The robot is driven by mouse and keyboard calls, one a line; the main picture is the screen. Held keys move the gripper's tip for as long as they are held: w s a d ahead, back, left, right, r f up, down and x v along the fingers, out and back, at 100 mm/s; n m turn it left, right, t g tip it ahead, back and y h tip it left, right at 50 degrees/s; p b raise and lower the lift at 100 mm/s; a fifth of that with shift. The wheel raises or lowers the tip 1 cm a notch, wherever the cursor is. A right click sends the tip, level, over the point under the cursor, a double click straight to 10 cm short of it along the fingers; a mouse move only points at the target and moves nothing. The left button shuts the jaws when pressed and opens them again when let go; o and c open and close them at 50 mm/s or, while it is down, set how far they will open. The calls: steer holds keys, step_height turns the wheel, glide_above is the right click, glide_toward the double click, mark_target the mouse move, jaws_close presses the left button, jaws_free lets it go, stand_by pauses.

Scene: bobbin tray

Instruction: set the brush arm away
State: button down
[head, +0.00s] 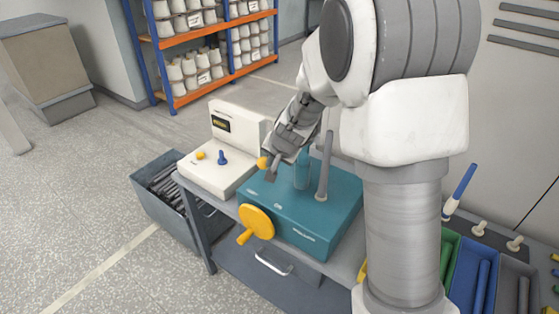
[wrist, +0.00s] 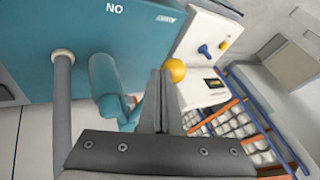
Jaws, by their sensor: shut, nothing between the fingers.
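A teal machine box (head: 290,212) stands on the bench, with a yellow hand wheel (head: 256,221) on its front. A short teal upright (head: 302,170) and a tall grey post (head: 325,168) rise from its top. I cannot tell for sure which part is the brush arm. A yellow ball knob (head: 262,162) shows beside my gripper (head: 270,174); what carries it is hidden. In the wrist view the fingers (wrist: 161,75) are together and empty, with the yellow ball (wrist: 176,70) just right of their tips. The teal upright (wrist: 105,85) is left of them.
A white unit (head: 215,160) with a blue knob and a small display adjoins the teal box at left. A dark bin (head: 165,205) of rods stands at the bench's left. Green, blue and grey trays (head: 475,275) lie at right. Shelves of bobbins (head: 200,60) stand behind.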

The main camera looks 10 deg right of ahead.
mark_target(262, 159)
steer(key=shift+w+a+p, duration=0.5)
steer(key=shift+w+a, duration=0.4)
steer(key=shift+w, duration=0.1)
steer(key=shift+w+a+r, duration=0.2)
